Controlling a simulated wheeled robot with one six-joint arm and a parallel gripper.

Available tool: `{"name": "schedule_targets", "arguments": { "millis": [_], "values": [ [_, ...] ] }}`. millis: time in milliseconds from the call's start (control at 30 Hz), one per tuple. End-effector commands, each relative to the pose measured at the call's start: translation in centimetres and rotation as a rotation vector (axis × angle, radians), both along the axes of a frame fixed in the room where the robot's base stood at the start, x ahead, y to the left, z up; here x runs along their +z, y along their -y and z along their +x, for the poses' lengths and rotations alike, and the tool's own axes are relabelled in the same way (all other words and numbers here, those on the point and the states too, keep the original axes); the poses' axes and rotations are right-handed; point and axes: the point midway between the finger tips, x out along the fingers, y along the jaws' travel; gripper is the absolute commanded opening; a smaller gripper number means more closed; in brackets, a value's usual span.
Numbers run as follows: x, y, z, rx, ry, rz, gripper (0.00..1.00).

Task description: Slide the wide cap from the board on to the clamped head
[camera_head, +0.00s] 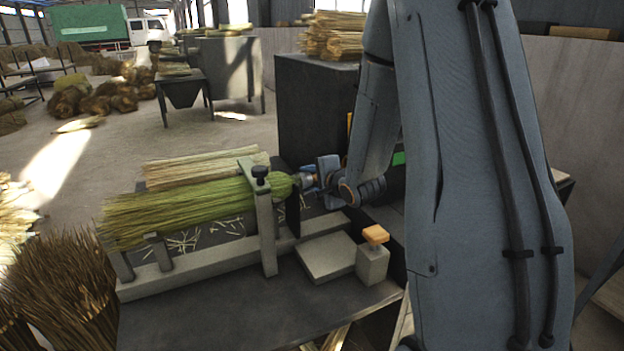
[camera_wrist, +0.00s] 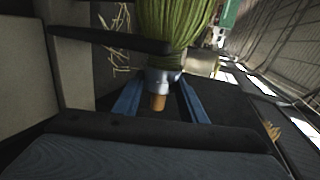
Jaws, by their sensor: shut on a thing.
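The clamped head (camera_head: 185,212) is a bundle of green straw lying in the bench clamp (camera_head: 264,215), its narrow end to the right. It also shows at the top of the wrist view (camera_wrist: 180,35). A pale metallic cap (camera_wrist: 163,82) sits at the narrow end of the straw, with a tan wooden stub (camera_wrist: 158,102) showing on the near side. My gripper (camera_head: 312,178) is at that end, its two blue fingers (camera_wrist: 158,98) either side of the cap and shut on it. How far the cap covers the straw is hard to tell.
A flat grey plate (camera_head: 326,258) lies bare on the bench, beside a small block with an orange top (camera_head: 373,252). A dark clamp bar (camera_wrist: 110,40) passes close to the cap. A dark cabinet (camera_head: 315,115) stands behind my arm. Straw scraps litter the bench.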

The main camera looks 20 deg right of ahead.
Motion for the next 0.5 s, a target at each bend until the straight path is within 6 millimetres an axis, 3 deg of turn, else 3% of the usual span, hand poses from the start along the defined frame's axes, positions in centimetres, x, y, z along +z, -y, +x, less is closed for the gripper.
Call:
{"name": "schedule_targets", "arguments": {
  "millis": [467, 500],
  "values": [
    [0.0, -0.23, 0.05, 0.004, 0.0, -0.001, 0.17],
    [0.0, -0.23, 0.05, 0.004, 0.0, -0.001, 0.41]
  ]
}}
